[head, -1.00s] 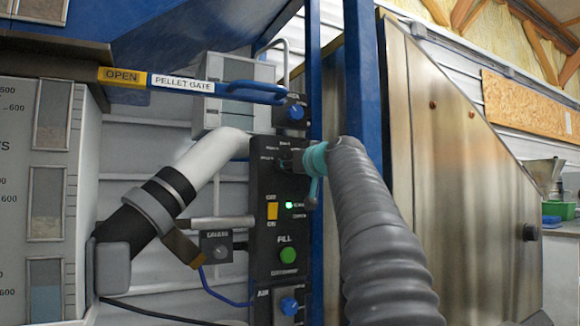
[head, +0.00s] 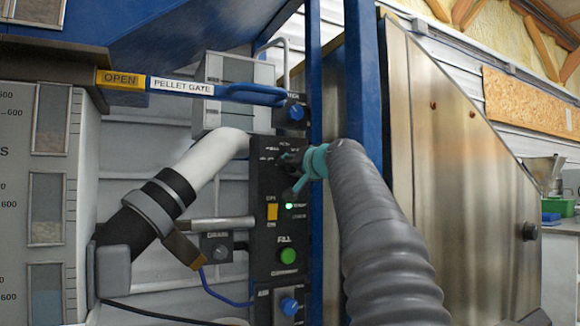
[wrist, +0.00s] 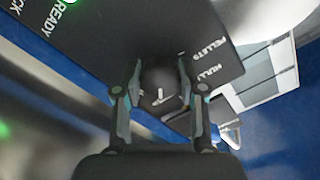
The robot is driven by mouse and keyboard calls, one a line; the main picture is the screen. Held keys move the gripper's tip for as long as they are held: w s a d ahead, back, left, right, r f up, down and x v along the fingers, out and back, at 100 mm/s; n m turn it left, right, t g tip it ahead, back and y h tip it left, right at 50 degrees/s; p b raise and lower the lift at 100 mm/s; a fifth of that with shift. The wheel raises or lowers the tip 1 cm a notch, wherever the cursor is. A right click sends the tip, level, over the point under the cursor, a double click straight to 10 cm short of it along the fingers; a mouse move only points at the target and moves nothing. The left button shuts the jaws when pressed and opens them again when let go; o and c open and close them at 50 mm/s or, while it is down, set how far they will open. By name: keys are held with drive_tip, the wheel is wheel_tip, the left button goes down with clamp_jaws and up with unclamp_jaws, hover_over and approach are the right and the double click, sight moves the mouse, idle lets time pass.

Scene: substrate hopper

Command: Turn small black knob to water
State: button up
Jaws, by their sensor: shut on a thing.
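The small black knob (wrist: 161,80) sits between the two fingers of my gripper (wrist: 159,72) in the wrist view, with a short white pointer mark on its face. The fingers are shut on its sides. Printed words, including PELLETS, show on the dark panel beside it, but the pointer's setting is unclear. In the head view my gripper (head: 296,170) is at the upper part of the black control panel (head: 262,238). The knob is mostly hidden there by the gripper, and the small labels around it are too blurred to read for certain.
Below are a yellow switch (head: 272,212), a lit green lamp (head: 289,206), a green FILL button (head: 288,256) and a blue air knob (head: 289,306). A blue pellet gate handle (head: 250,94) is above. A blue post (head: 364,90) stands close on the right.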

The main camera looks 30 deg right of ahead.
drive_tip(key=shift+m, duration=0.3)
drive_tip(key=o, duration=1.1)
drive_tip(key=shift+o, duration=0.2)
drive_tip(key=s, duration=1.2)
drive_tip(key=shift+d, duration=0.2)
